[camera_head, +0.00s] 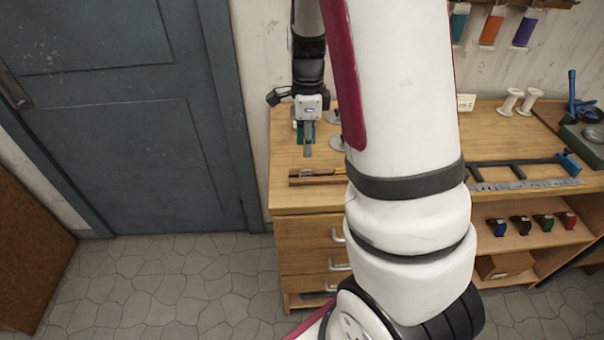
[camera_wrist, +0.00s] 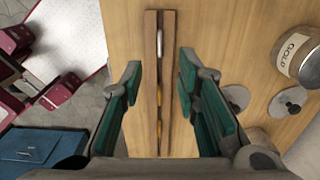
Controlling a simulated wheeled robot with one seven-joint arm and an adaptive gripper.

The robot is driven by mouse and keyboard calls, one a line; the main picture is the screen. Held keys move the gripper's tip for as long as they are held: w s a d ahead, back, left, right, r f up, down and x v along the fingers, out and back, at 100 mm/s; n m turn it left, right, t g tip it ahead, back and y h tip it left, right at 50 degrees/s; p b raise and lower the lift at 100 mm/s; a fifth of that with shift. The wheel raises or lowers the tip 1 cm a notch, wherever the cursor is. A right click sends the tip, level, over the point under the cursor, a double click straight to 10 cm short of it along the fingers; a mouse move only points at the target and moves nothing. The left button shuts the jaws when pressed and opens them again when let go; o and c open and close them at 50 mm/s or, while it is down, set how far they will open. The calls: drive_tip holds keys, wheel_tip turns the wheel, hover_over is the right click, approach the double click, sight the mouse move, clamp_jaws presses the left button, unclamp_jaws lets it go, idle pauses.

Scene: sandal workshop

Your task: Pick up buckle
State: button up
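A narrow wooden holder (camera_wrist: 150,50) lies on the workbench under my gripper (camera_wrist: 159,78). Small metal pieces, which look like buckles, stand in its slot: a silver one (camera_wrist: 161,45) and a gold one (camera_wrist: 159,95), with another yellowish one closer to my palm. In the wrist view my teal fingers are spread apart, one on each side of the holder, with nothing between them that I can see held. In the head view my gripper (camera_head: 308,148) hangs above the bench just behind the holder (camera_head: 318,181), where the pieces are too small to tell apart.
A tin labelled GOLD (camera_wrist: 290,55) and grey discs (camera_wrist: 290,102) stand right of the holder in the wrist view. A blue door (camera_head: 110,120) is left of the bench.

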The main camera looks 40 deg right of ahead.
sight(306, 170)
wheel_tip(306, 170, down, 8)
drive_tip(key=shift+f+p, duration=0.25)
drive_tip(key=shift+p, duration=0.1)
clamp_jaws()
